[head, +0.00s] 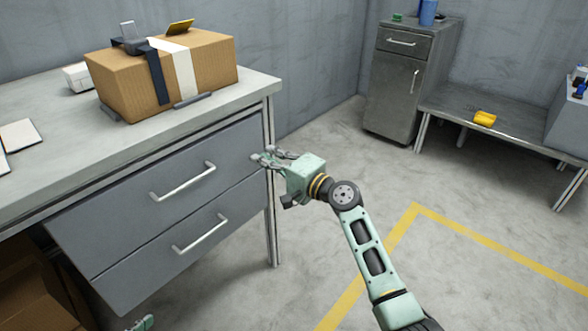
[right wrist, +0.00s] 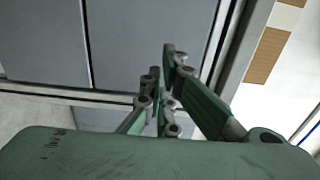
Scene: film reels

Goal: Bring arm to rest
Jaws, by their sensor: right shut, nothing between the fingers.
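My right gripper (head: 270,157) is mint green and reaches in from the lower right in the head view. It is shut and empty, in front of the right end of the desk's upper drawer (head: 110,219). In the right wrist view its fingers (right wrist: 162,75) come close together with nothing between them, and the grey drawer fronts (right wrist: 140,40) show beyond them. A small mint-green piece (head: 142,323) at the bottom edge of the head view looks like part of my left gripper; its fingers are not clear.
A taped cardboard box (head: 212,63) sits on the desk (head: 60,165). The desk's two drawers look shut, with bar handles facing my arm. A grey cabinet (head: 392,95) and a low bench (head: 535,138) with a yellow object (head: 485,118) stand behind. The floor right of the desk is clear.

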